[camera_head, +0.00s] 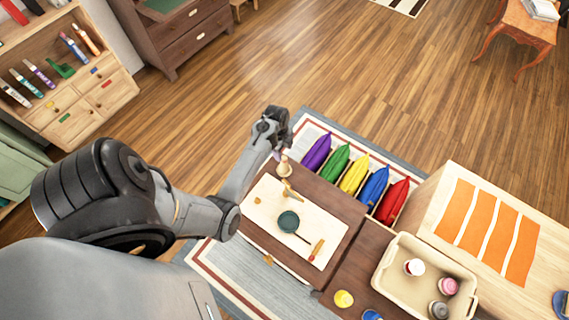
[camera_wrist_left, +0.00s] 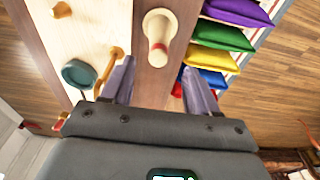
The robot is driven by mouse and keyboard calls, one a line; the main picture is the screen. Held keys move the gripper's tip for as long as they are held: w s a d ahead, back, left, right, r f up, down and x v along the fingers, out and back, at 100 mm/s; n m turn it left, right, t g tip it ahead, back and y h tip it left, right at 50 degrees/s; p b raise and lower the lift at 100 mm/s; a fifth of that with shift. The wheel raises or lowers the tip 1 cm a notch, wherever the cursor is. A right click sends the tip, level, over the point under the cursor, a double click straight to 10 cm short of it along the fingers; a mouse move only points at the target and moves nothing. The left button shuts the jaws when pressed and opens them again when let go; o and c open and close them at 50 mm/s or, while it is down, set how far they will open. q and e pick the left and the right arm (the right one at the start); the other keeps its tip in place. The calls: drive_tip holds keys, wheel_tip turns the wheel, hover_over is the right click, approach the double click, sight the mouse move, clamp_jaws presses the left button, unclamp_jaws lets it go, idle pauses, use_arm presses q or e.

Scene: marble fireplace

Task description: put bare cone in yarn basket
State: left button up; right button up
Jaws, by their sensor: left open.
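The bare cone (camera_head: 284,168) is a pale wooden cone standing on the dark table near the far edge of the cream board. In the left wrist view the cone (camera_wrist_left: 157,38) shows from above, ahead of the fingertips and roughly centred between them. My left gripper (camera_head: 278,150) is over the cone's end of the table, and its fingers (camera_wrist_left: 157,76) are open and empty. The cream yarn basket (camera_head: 390,262) is at the lower right and holds several yarn cones, including a pink one (camera_head: 448,286). My right gripper is not in view.
The cream board (camera_head: 262,217) carries a dark green pan (camera_head: 289,221) and small wooden pieces. Purple, green, yellow, blue and red cushions (camera_head: 354,174) line the table's far right side. Yellow (camera_head: 343,298) and blue (camera_head: 372,315) items sit left of the basket.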

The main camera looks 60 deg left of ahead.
sight(284, 158)
use_arm(q)
drive_tip(key=shift+d+f, duration=0.2)
drive_tip(key=shift+f, duration=1.2)
drive_tip(key=shift+d+f, duration=0.2)
drive_tip(key=shift+f, duration=1.2)
clamp_jaws()
